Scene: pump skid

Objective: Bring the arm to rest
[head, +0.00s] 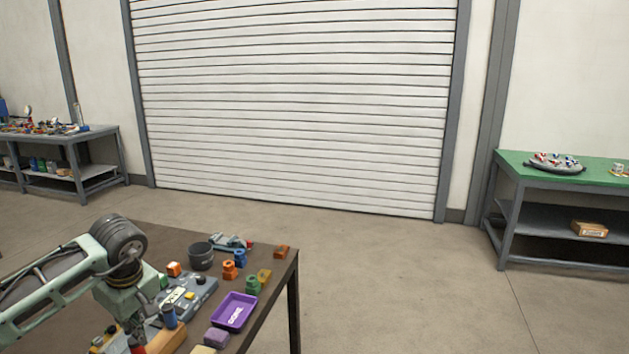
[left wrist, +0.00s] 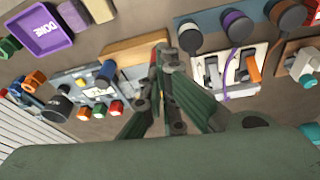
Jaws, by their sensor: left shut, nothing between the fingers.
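My left arm (head: 60,285) comes in from the left in the head view and reaches over the dark table. My left gripper shows in the left wrist view (left wrist: 160,65), with its fingers together and nothing between them. It hangs above the table beside a wooden block (left wrist: 135,47). In the head view the fingertips are hard to make out behind the wrist. My right gripper does not show in either view.
The table (head: 268,290) holds a purple tray (head: 234,312), a dark round pot (head: 201,256), a grey panel device (head: 187,297) and several small coloured parts. A green-topped bench (head: 560,181) stands at right. Open floor lies before the shutter door (head: 295,100).

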